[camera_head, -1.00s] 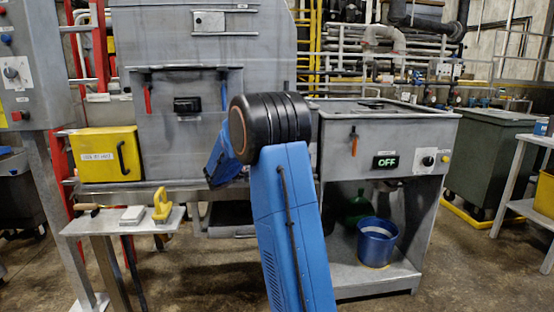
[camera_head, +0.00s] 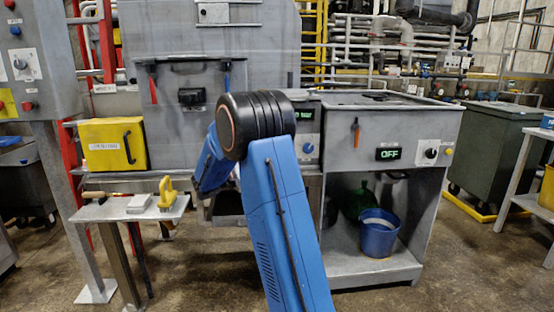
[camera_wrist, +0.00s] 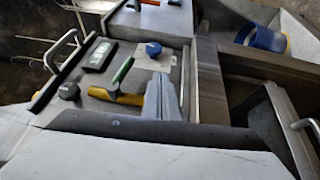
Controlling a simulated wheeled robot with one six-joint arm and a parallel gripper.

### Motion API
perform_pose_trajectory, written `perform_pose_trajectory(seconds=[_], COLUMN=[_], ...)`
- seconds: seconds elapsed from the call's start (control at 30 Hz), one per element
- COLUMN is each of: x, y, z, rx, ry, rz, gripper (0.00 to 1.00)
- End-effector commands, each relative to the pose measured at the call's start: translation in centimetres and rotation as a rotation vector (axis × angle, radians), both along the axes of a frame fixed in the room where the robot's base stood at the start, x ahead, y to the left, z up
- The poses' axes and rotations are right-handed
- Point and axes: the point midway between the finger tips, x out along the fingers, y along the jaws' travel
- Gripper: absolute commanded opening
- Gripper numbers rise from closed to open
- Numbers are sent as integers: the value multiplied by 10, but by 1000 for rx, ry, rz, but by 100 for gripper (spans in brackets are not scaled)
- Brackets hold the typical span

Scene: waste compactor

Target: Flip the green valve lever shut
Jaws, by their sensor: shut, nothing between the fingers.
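The green lever (camera_wrist: 122,70) shows in the wrist view as a short green bar on a grey control panel (camera_wrist: 138,60). It slants across the panel between a black display and a yellow handle. My gripper (camera_wrist: 161,80) is shut and empty, just to the right of and below the lever in that view. A gap shows between the lever and the fingers. In the head view my blue arm hides the lever and the gripper. Part of a panel with a green display and a blue knob (camera_head: 308,148) shows beside the arm there, right of the elbow.
In the wrist view, the yellow handle (camera_wrist: 118,97) lies close to my fingers, with a dark knob (camera_wrist: 68,90) farther left. In the head view, a sink-like cabinet (camera_head: 345,150) with an OFF display stands at right, a blue bucket (camera_head: 378,238) on its shelf. Small table (camera_head: 120,212) at left.

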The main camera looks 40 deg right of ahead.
Motion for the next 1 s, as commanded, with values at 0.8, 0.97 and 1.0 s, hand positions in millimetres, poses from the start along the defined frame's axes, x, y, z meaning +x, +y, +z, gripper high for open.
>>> perform_pose_trajectory(seconds=[0.8,0.97,1.0], x=[5,5,4], y=[40,40,40], z=[-11,-11,-11], rx=[0,0,3], ry=[0,0,-1], rz=[0,0,-1], gripper=[0,0,0])
